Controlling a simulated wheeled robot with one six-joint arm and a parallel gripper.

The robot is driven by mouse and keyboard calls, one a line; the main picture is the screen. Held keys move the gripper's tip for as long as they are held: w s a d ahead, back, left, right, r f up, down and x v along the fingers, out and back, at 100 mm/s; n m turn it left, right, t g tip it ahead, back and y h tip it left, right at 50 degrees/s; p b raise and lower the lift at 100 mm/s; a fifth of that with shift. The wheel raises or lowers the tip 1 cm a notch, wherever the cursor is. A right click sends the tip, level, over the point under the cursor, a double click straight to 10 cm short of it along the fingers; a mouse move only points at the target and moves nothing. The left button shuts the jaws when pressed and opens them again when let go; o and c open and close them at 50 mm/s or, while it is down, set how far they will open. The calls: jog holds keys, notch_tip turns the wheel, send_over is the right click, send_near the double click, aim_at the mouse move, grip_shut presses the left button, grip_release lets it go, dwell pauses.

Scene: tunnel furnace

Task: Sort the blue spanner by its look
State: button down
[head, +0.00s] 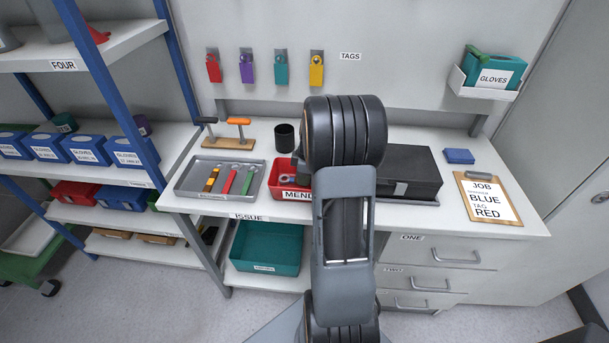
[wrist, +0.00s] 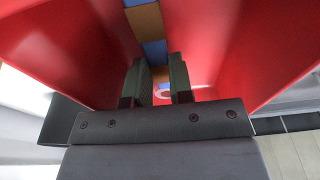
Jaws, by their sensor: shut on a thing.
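My gripper (wrist: 158,66) is shut on the blue spanner (wrist: 154,50), whose visible handle has blue and orange-brown bands. In the wrist view, red walls rise on both sides of the fingers, so the spanner is in or just over the red bin (wrist: 225,45). In the head view the red bin (head: 276,192), labelled MEND, is partly behind my arm, and my fingers and the spanner are hidden. A small pale ring-like shape (wrist: 166,93) shows low between the fingers; I cannot tell what it belongs to.
A grey tray (head: 187,186) left of the bin holds yellow, red and green spanners. A black cup (head: 284,137) stands behind it, a black case (head: 412,165) to the right. A clipboard (head: 488,199) reads JOB, BLUE, TAG RED. Tags hang on the wall, including a red tag (head: 213,69).

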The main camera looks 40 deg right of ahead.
jog(key=c, duration=0.9)
grip_release()
jog(key=shift+o, duration=0.3)
jog(key=shift+f, duration=0.1)
jog(key=o, duration=0.4)
jog(key=shift+r, duration=0.2)
notch_tip(320, 180, up, 9)
jog(key=p, duration=0.5)
jog(key=shift+f+p, duration=0.15)
jog(key=shift+p, duration=0.25)
